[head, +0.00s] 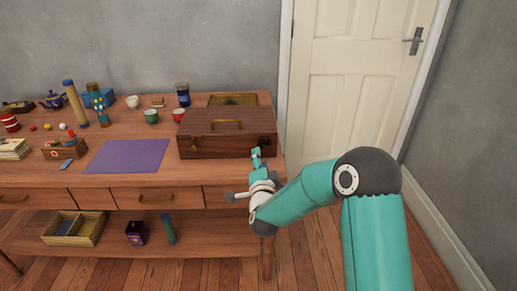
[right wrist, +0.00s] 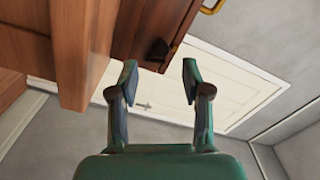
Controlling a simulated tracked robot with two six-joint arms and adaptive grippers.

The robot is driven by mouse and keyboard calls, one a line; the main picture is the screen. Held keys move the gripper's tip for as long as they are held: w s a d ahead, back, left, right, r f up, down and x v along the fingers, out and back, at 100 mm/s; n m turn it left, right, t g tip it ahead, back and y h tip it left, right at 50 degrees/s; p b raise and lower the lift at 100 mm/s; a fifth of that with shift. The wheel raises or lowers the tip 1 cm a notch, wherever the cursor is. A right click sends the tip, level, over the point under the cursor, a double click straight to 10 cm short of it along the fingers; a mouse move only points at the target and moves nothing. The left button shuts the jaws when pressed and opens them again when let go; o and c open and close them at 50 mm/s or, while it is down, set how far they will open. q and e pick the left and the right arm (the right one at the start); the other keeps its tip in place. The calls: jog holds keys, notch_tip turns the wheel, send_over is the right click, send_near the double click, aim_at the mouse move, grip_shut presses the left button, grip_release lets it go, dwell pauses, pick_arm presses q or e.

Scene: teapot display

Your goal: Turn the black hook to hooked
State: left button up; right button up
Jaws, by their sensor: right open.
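A brown wooden case (head: 222,147) with a brass handle on its lid stands on the table near its right end. In the right wrist view a small black hook (right wrist: 158,49) sits on the case's front (right wrist: 135,30), close to a corner. Its exact turn is too small to tell. In the head view my gripper covers that part of the front. My right gripper (head: 257,154) is open and empty in front of the case's right side. In the right wrist view its fingertips (right wrist: 160,75) stand apart below the hook, not visibly touching it. My left gripper is out of view.
A purple mat (head: 127,156) lies left of the case. Cups, a green one (head: 151,116) and a red one (head: 179,115), and a dark blue jar (head: 183,95) stand behind. A white door (head: 350,75) is at the back right. The floor right of the table is clear.

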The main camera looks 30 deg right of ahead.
jog(key=x, duration=0.6)
jog(key=shift+w, duration=0.1)
grip_shut()
jog(key=shift+a, duration=0.15)
